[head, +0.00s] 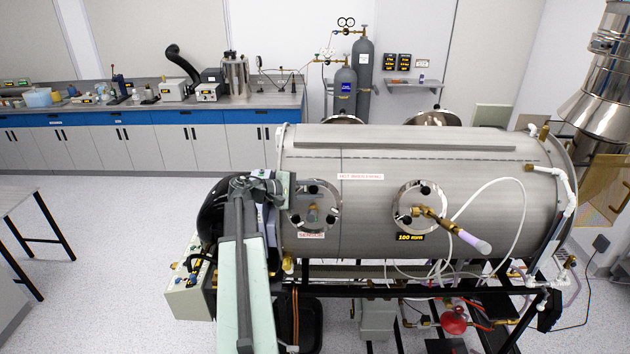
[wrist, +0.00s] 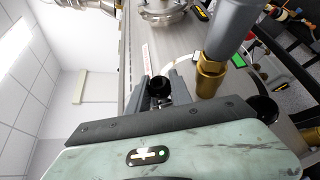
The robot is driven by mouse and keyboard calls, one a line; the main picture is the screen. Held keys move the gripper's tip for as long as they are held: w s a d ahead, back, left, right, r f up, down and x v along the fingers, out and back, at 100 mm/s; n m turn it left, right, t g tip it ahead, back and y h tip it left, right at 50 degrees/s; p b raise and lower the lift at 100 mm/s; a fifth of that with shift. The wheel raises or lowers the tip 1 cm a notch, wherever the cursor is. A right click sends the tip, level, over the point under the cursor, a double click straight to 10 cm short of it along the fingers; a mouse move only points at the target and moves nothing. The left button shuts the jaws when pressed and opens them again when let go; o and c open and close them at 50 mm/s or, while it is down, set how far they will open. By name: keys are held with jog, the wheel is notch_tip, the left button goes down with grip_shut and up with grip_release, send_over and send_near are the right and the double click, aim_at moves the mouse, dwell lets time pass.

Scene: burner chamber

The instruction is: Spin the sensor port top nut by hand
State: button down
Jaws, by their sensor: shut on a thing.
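The sensor port (head: 314,207) is a round flange on the left part of the steel chamber, with black nuts around it. Its top nut (head: 313,189) is a black knob; in the wrist view the nut (wrist: 157,86) sits between my fingertips. My gripper (wrist: 160,91) is shut on it, its grey fingers on either side. A brass fitting with a grey cylinder (wrist: 211,76) stands just right of the nut in the wrist view. Another black nut (wrist: 263,108) shows lower right. In the head view my arm comes from below, left of the port, and the fingertips are hard to make out.
The chamber (head: 450,165) fills the right half of the head view. A second port (head: 420,207) carries a brass fitting and white tube. A control box (head: 190,285) stands at lower left. A bench (head: 150,115) lines the back wall, with open floor before it.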

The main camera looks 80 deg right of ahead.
jog(key=shift+r+m+t+y+p, duration=0.2)
jog(key=shift+m+t+y+p, duration=0.25)
jog(key=shift+p, duration=0.5)
jog(key=shift+f+m+y, duration=0.1)
jog(key=shift+m+y, duration=0.15)
jog(key=shift+y, duration=0.1)
jog(key=shift+f, duration=0.15)
jog(key=c, duration=1.2)
grip_release()
jog(key=shift+a, duration=0.1)
jog(key=shift+o, duration=0.2)
jog(key=shift+p, duration=0.3)
jog(key=p+v, duration=0.1)
jog(key=v, duration=0.2)
jog(key=shift+w+a+r+p, duration=0.1)
jog(key=shift+w+r+p, duration=0.1)
jog(key=shift+r+p, duration=0.15)
jog(key=w+a, duration=0.5)
jog(key=w, duration=0.5)
jog(key=shift+a+f+b, duration=0.3)
jog(key=shift+a, duration=0.05)
